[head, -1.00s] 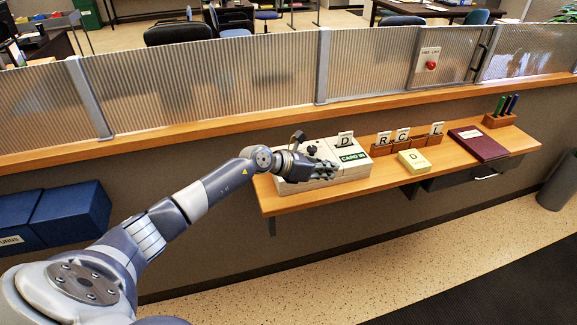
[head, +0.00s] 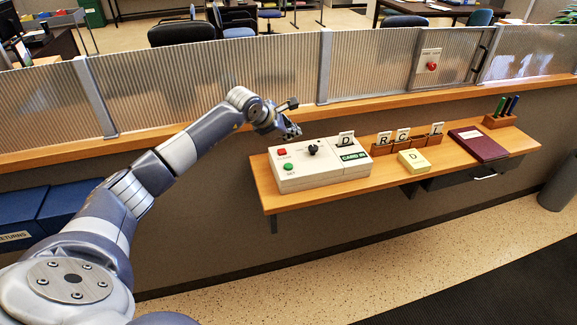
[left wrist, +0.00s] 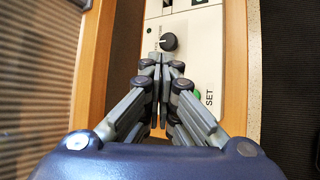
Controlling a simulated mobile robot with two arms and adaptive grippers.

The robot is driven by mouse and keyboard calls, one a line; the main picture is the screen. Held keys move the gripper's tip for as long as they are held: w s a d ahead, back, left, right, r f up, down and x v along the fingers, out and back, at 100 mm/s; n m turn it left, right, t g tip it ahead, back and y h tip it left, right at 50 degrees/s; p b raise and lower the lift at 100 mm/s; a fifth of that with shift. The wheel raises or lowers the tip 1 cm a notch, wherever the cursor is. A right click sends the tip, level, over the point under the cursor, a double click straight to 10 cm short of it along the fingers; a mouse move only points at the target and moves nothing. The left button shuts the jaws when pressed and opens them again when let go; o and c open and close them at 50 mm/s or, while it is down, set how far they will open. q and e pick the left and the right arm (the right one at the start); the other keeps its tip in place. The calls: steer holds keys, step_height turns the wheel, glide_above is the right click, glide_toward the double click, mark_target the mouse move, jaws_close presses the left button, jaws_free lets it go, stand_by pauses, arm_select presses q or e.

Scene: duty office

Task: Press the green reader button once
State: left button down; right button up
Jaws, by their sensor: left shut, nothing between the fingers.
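The card reader (head: 330,174) is a cream box at the left end of the wooden shelf. Its green button (head: 289,167), labelled SET, is on the front left of the top, below a red button (head: 282,152). A black knob (head: 312,149) is right of them. A card marked D (head: 346,139) stands in its slot. My left gripper (head: 293,134) is shut and empty, above and behind the reader, apart from the buttons. In the left wrist view the fingers (left wrist: 163,62) point towards the knob (left wrist: 169,42); the green button (left wrist: 197,94) is partly hidden by the right finger. My right gripper is not in view.
A corrugated screen (head: 220,95) rises behind. Blue bins (head: 67,214) are at the left.

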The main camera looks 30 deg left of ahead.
arm_select(q)
steer(key=b, duration=0.4)
glide_above(290, 167)
step_height(290, 167, down, 7)
steer(key=shift+w+f, duration=0.1)
steer(key=shift+f, duration=0.1)
steer(key=shift+f+b, duration=0.7)
stand_by(0.3)
steer(key=shift+f+b, duration=0.4)
steer(key=shift+b, duration=0.1)
steer(key=shift+f+b, duration=0.45)
stand_by(0.7)
steer(key=shift+r, duration=0.15)
steer(key=shift+r+p, duration=0.35)
steer(key=shift+r, duration=0.35)
